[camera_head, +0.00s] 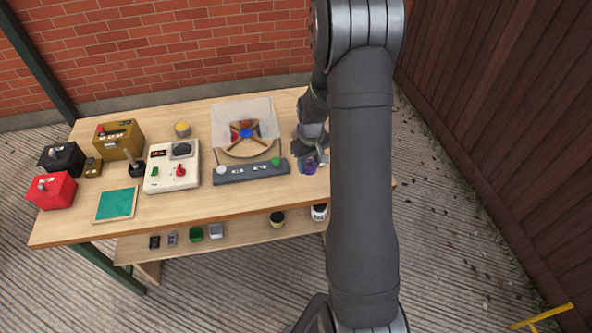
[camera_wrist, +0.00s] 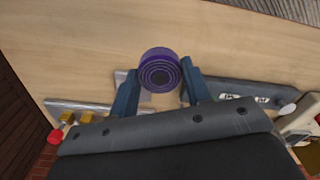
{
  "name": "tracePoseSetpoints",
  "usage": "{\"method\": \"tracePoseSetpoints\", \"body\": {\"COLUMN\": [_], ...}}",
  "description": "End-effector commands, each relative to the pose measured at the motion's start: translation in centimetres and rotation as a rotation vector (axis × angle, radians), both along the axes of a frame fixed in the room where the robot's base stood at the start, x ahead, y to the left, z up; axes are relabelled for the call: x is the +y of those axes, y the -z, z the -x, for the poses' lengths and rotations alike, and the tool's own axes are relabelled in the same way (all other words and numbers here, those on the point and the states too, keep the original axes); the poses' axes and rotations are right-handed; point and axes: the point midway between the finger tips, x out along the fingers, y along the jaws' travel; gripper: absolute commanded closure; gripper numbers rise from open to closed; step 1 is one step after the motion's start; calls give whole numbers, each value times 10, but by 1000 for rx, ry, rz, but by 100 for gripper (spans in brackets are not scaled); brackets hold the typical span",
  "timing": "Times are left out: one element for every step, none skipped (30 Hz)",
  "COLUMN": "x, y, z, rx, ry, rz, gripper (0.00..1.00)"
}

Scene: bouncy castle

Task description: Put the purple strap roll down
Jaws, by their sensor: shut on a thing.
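The purple strap roll (camera_wrist: 159,71) is a short coiled cylinder, seen end-on in the wrist view. My gripper (camera_wrist: 156,88) is shut on it, with one finger on each side. In the head view the purple roll (camera_head: 308,167) shows just below my gripper (camera_head: 311,152), at the right part of the wooden table (camera_head: 215,207). My arm hides part of that area. I cannot tell whether the roll touches the table top.
Left of the roll stands a grey control bar (camera_head: 250,172) with a clear-hooded round device (camera_head: 247,125) behind it. A cream control box (camera_head: 172,166) and red box (camera_head: 52,191) stand further left. A lower shelf (camera_head: 255,233) holds small containers. Bare wood lies in front.

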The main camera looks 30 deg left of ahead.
Motion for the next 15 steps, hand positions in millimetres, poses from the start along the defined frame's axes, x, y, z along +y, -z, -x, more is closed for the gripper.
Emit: {"method": "tracePoseSetpoints", "body": {"x": [11, 16, 22, 26, 28, 31, 33, 34, 35, 36, 36, 35, 35, 35, 35], "y": [7, 10, 14, 16, 17, 19, 20, 21, 22, 24, 26, 30, 34, 38, 44], "z": [3, 4, 4, 5, 6, 6, 6, 7, 7, 7, 7, 7, 7, 7, 7], "rx": [1, 1, 0, 0, 0, 0, 0, 0, 0, 0, 0, 2, 2, 2, 2], "ry": [-5, -3, -4, -3, -2, -1, 0, 0, 0, 0, 0, 0, 0, 0, 0], "rz": [1, 1, 1, 1, 1, 1, 1, 0, 0, 1, 1, 1, 1, 1, 2], "gripper": [79, 79, 79, 79, 79, 79, 79, 79, 79, 79, 79, 79, 79, 79, 79]}}
